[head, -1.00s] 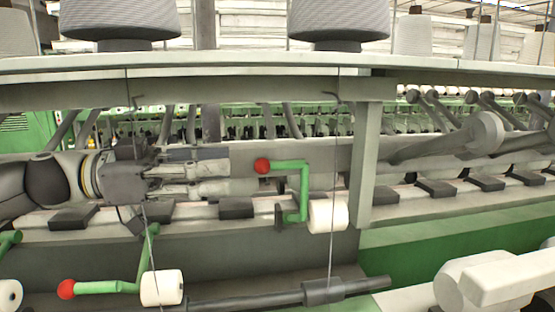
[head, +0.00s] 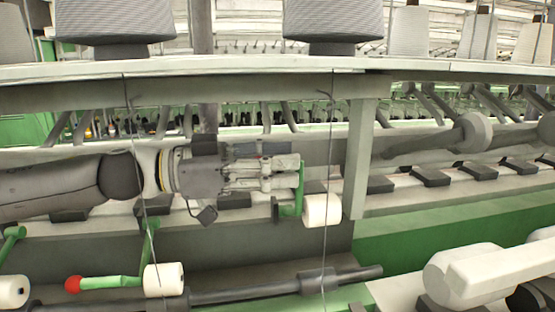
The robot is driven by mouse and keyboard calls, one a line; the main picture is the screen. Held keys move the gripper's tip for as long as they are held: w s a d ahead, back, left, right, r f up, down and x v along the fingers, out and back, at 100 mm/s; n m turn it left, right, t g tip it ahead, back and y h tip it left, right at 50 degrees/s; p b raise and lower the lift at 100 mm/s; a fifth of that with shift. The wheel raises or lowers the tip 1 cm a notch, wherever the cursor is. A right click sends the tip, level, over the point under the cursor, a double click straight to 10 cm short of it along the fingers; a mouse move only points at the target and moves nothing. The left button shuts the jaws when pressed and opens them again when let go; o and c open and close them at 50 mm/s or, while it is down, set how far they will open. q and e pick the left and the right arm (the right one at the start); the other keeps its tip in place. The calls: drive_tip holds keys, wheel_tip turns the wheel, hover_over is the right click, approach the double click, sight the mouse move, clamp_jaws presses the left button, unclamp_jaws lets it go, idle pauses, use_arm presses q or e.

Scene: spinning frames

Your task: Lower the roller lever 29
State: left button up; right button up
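A green crank-shaped roller lever (head: 300,190) with a white roller (head: 322,209) stands at the middle of the frame. No number shows on it, so I cannot tell if it is lever 29. My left gripper (head: 290,172) reaches in from the left and overlaps its upper arm. The red ball at that lever's end is hidden by the gripper. I cannot tell whether the fingers are closed on it. A second green lever (head: 115,282) lies lower left, its red ball (head: 73,284) to the left and its white roller (head: 163,280) to the right. My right gripper is not in view.
A grey rail (head: 200,92) and a post (head: 360,160) frame the lever above and to its right. Thin vertical wires hang in front. Large grey yarn cones (head: 115,20) stand on top. Another white roller (head: 12,291) is at the lower left edge.

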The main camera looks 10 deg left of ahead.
use_arm(q)
drive_tip(key=shift+c, duration=0.2)
clamp_jaws()
drive_tip(key=s+d+f+m+b, duration=0.1)
drive_tip(key=s+f+m+b, duration=0.4)
drive_tip(key=b, duration=1)
drive_tip(key=shift+s+d+f+m, duration=0.25)
drive_tip(key=shift+d+f+m, duration=0.15)
drive_tip(key=shift+f, duration=0.25)
